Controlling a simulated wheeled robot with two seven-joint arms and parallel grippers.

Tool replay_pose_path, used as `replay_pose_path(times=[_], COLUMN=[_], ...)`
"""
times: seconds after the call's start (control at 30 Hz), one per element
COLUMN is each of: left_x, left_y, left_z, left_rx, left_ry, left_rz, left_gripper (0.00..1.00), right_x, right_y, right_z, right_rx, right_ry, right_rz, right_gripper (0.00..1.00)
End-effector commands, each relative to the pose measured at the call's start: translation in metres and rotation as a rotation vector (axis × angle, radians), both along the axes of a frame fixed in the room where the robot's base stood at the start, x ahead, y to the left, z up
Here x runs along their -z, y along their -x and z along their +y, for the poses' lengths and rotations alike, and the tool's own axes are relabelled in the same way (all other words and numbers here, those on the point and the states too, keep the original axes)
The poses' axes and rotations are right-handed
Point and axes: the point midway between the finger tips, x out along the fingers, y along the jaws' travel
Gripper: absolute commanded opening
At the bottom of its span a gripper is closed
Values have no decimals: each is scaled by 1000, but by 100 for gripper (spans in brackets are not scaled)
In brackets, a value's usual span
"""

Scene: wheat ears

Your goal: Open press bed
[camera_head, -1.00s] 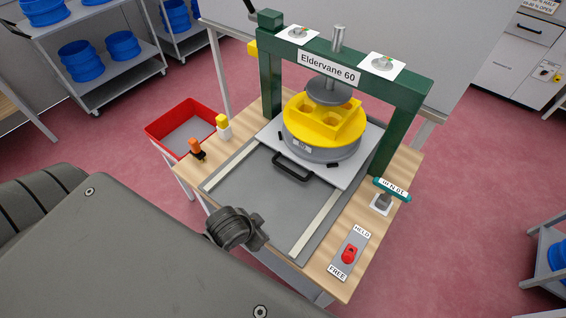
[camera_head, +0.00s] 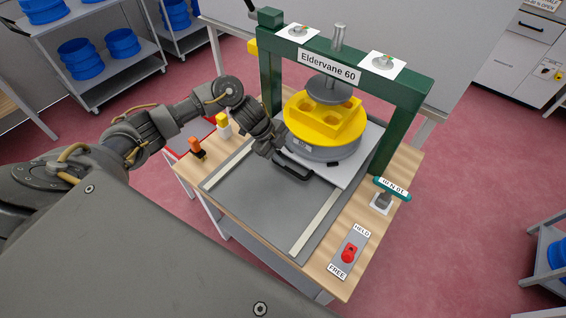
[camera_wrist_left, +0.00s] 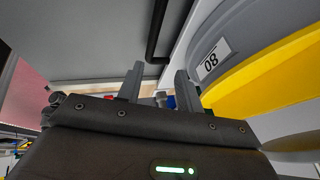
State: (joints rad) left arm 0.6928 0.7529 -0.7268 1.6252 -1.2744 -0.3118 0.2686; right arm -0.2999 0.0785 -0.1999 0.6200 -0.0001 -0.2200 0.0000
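The press bed is a pale plate (camera_head: 352,172) under the green press frame (camera_head: 269,85). A black bar handle (camera_head: 293,168) is on its front edge. A yellow mould (camera_head: 325,118) on a grey round base (camera_head: 322,153) sits on the plate below the press head (camera_head: 330,90). My left gripper (camera_head: 274,150) is at the left end of the handle. In the left wrist view its two fingers (camera_wrist_left: 160,88) stand apart with nothing held between them; the black handle (camera_wrist_left: 155,35) lies just beyond the tips. My right gripper is not in view.
A red switch (camera_head: 349,253) sits between HELD and FREE labels; its setting is unclear. An orange-topped item (camera_head: 196,147) and a yellow-topped bottle (camera_head: 223,124) stand at left by a red tray (camera_head: 176,146). The front rails are clear.

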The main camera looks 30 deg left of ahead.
Motion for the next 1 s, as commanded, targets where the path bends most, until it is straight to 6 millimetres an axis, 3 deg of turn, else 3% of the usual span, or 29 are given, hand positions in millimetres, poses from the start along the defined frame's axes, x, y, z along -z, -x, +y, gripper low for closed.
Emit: replay_pose_path(times=[0.1,0.2,0.47,0.67,1.0], left_x=[-17,-24,-24,-2,53], left_y=[-1,1,2,0,-8], left_z=[32,46,50,39,14], left_rx=[9,10,10,10,10], left_ry=[-32,-41,-45,-44,-44], left_rz=[61,95,112,115,112], left_gripper=[36,36,36,36,36], right_x=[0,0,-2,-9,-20], right_y=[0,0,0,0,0], right_z=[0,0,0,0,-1], right_rx=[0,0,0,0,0], right_ry=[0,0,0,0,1], right_rz=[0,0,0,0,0], right_gripper=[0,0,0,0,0])
